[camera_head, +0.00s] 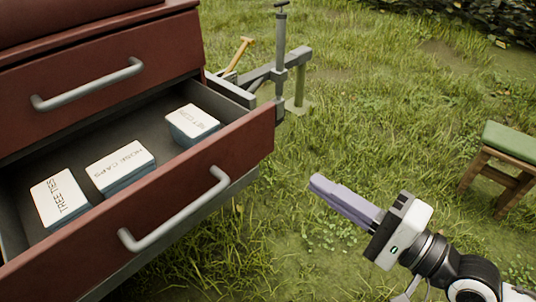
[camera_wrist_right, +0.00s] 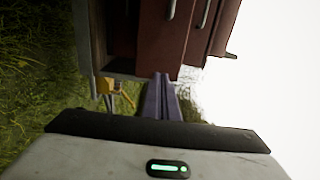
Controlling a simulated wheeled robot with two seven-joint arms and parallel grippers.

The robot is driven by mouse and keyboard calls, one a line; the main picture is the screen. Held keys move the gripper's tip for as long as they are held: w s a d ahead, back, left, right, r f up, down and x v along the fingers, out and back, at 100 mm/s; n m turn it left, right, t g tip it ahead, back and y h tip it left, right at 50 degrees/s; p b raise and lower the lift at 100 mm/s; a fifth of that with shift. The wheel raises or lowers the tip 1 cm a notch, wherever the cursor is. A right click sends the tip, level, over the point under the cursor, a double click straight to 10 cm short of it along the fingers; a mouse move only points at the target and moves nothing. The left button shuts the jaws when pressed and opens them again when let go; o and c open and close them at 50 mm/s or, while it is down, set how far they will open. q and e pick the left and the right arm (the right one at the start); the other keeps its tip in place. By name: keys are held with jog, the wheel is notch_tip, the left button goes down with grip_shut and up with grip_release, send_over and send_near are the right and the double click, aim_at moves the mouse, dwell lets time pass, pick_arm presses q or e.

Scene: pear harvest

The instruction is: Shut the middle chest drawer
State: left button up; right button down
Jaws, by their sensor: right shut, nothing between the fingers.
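The red chest has an open drawer (camera_head: 210,173) pulled out toward the lower right, below a closed drawer (camera_head: 100,75). The open drawer has a grey bar handle (camera_head: 178,212) on its front. Three white-topped boxes lie inside it: one at left (camera_head: 60,198), one in the middle (camera_head: 121,167) and one at right (camera_head: 193,122). My right gripper (camera_head: 318,184), with purple fingers, is shut and empty. It is to the right of the drawer front, apart from it. The right wrist view shows its fingers (camera_wrist_right: 160,85) with the chest (camera_wrist_right: 175,45) beyond. My left gripper is not in view.
A grey metal stand with an upright post (camera_head: 280,60) and a yellow-handled tool (camera_head: 240,53) stands behind the drawer's right end. A green-topped wooden stool (camera_head: 508,150) is at far right. Open grass lies between the chest and stool.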

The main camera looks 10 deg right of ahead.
aim_at(255, 142)
jog(key=x, duration=1.3)
jog(key=shift+w+a+f, duration=0.1)
jog(key=shift+w+a, duration=0.05)
jog(key=shift+w, duration=0.05)
jog(key=shift+w, duration=0.1)
